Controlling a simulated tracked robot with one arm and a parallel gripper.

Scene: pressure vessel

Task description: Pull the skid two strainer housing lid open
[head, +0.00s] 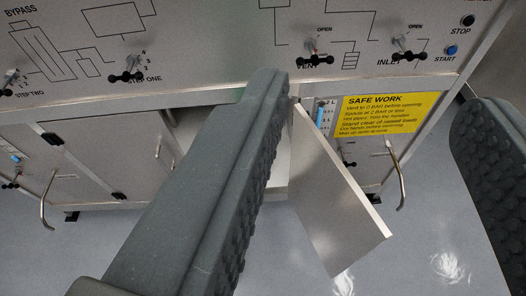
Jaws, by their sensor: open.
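A flat grey metal panel (335,195) stands swung out from the cabinet front below the control panel, at an angle to it. It looks like an open lid or door. No label on it is readable, so I cannot tell whether it is the skid two strainer housing lid. My gripper (374,90) is open, with one dark ridged finger across the middle and the other at the right edge. Nothing is held between the fingers. The left finger hides part of the cabinet opening and the panel's left side. A curved metal handle (400,178) shows right of the panel.
The control panel (210,45) above carries black valve handles, including VENT (310,61) and INLET (403,55), and STOP and START buttons. A yellow SAFE WORK sign (382,114) is below. A closed door with another curved handle (45,200) is at left. Floor (440,240) is clear.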

